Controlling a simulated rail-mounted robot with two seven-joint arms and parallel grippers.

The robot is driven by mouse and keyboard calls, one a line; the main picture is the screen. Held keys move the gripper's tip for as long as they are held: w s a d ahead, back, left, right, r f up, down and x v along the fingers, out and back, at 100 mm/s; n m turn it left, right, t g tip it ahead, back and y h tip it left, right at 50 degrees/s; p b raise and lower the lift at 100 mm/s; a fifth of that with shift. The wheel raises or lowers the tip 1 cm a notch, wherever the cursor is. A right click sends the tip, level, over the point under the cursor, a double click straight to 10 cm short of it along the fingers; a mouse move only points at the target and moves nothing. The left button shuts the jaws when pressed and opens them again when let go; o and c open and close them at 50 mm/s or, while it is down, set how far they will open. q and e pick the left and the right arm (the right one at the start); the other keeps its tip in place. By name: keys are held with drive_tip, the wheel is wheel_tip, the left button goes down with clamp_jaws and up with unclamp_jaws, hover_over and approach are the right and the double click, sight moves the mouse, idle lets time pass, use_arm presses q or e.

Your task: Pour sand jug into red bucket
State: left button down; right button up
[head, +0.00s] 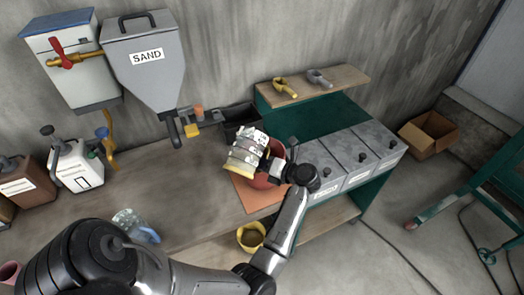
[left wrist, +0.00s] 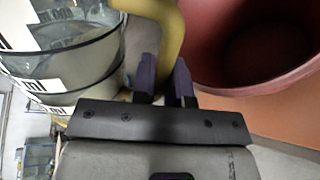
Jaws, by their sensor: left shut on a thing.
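The sand jug (head: 247,150) is a clear measuring jug with printed marks and yellow trim, above the far right end of the bench. My left gripper (head: 284,174) is shut on its yellow handle. In the left wrist view, the handle (left wrist: 170,40) passes between the dark fingertips (left wrist: 165,80), with the jug's clear wall (left wrist: 60,60) at left. The red bucket (head: 268,181) stands just behind and below the jug, partly hidden by jug and gripper. Its open mouth (left wrist: 255,45) is close right of the handle in the left wrist view. I cannot tell how much sand is inside. My right gripper is out of view.
The bucket is on an orange mat (head: 246,196). A grey SAND hopper (head: 150,75) hangs on the wall. A blue-handled jug (head: 133,224) and white canister (head: 75,165) stand left. Grey lidded bins (head: 345,160) are at right. A yellow bucket (head: 250,237) sits below.

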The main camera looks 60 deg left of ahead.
use_arm(q)
drive_tip(key=shift+s+r+p, duration=0.1)
drive_tip(key=shift+p, duration=0.25)
drive_tip(key=shift+s+d+r+m+g+h+p, duration=0.35)
drive_tip(key=shift+m+p, duration=0.45)
drive_tip(key=shift+p, duration=1)
drive_tip(key=shift+w+a, duration=0.1)
drive_tip(key=shift+w+f, duration=0.1)
drive_tip(key=shift+w, duration=0.05)
drive_tip(key=shift+w+a+f+m+g, duration=0.15)
drive_tip(key=shift+a+m+g, duration=0.1)
drive_tip(key=shift+m, duration=0.35)
drive_tip(key=shift+s+d+f+m+h+p, duration=0.15)
drive_tip(key=shift+s+f+m+h+p, duration=0.1)
drive_tip(key=shift+m+p, duration=0.4)
drive_tip(key=shift+r+m+g+p, duration=0.35)
drive_tip(key=shift+g+p, duration=0.15)
drive_tip(key=shift+p, duration=0.15)
drive_tip(key=shift+s+d+r+m+p, duration=0.15)
drive_tip(key=shift+r+m+p, duration=0.15)
drive_tip(key=shift+p, duration=0.25)
